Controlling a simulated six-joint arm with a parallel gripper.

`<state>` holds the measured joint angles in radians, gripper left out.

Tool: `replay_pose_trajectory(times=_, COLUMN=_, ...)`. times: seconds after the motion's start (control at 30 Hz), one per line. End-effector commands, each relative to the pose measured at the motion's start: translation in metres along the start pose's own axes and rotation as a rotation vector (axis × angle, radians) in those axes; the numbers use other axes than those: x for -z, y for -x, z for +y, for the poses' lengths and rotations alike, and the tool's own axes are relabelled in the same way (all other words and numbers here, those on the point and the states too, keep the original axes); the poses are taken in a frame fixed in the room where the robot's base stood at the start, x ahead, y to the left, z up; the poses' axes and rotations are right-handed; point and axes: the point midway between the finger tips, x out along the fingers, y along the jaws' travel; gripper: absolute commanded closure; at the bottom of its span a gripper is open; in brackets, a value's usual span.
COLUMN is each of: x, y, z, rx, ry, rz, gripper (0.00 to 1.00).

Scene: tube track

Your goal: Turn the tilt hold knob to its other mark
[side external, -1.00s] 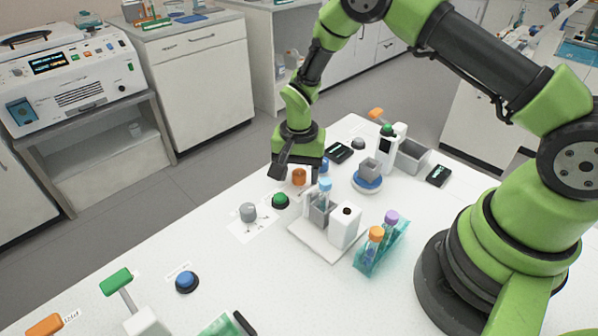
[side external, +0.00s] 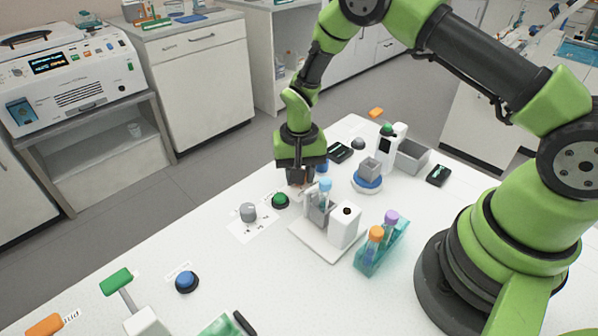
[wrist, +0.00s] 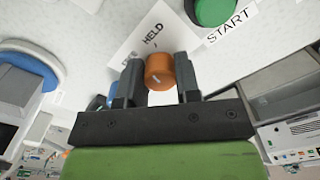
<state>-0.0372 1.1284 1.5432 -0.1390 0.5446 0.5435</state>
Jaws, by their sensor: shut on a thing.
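The orange tilt hold knob (wrist: 160,72) sits between my two dark fingers in the wrist view. A light pointer line shows on its face. A white label (wrist: 143,40) beside it reads "HELD", with another word partly hidden by my finger. My gripper (side external: 299,182) points down over the knob's place in the side view and hides most of it there. In the wrist view my gripper (wrist: 160,80) is shut on the knob, with one finger on each side.
A green button (side external: 280,200) marked START stands close to the knob. A tilting tube stand (side external: 322,249) with a blue-capped tube is just in front of my gripper. A rack (side external: 382,252) with capped tubes and a grey knob (side external: 248,211) are nearby.

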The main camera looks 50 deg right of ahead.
Motion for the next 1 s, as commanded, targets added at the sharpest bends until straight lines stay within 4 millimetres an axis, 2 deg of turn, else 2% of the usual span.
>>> replay_pose_trajectory(times=0.13, x=0.0, y=0.001, z=0.0, rx=0.0, ry=0.089, rz=0.0, gripper=0.93)
replay_pose_trajectory(times=0.43, x=0.0, y=0.001, z=0.0, rx=0.0, ry=0.098, rz=0.0, gripper=0.93)
replay_pose_trajectory(times=0.47, x=0.0, y=0.001, z=0.0, rx=0.0, ry=0.098, rz=0.0, gripper=0.62)
replay_pose_trajectory(times=0.53, x=0.0, y=0.001, z=0.0, rx=0.0, ry=0.098, rz=0.0, gripper=0.46)
replay_pose_trajectory(times=0.57, x=0.0, y=0.001, z=0.0, rx=0.0, ry=0.098, rz=0.0, gripper=0.44)
replay_pose_trajectory(times=0.83, x=0.0, y=0.002, z=0.0, rx=0.0, ry=0.097, rz=0.0, gripper=0.44)
replay_pose_trajectory(times=1.0, x=0.001, y=0.021, z=0.0, rx=0.002, ry=0.098, rz=0.003, gripper=0.44)
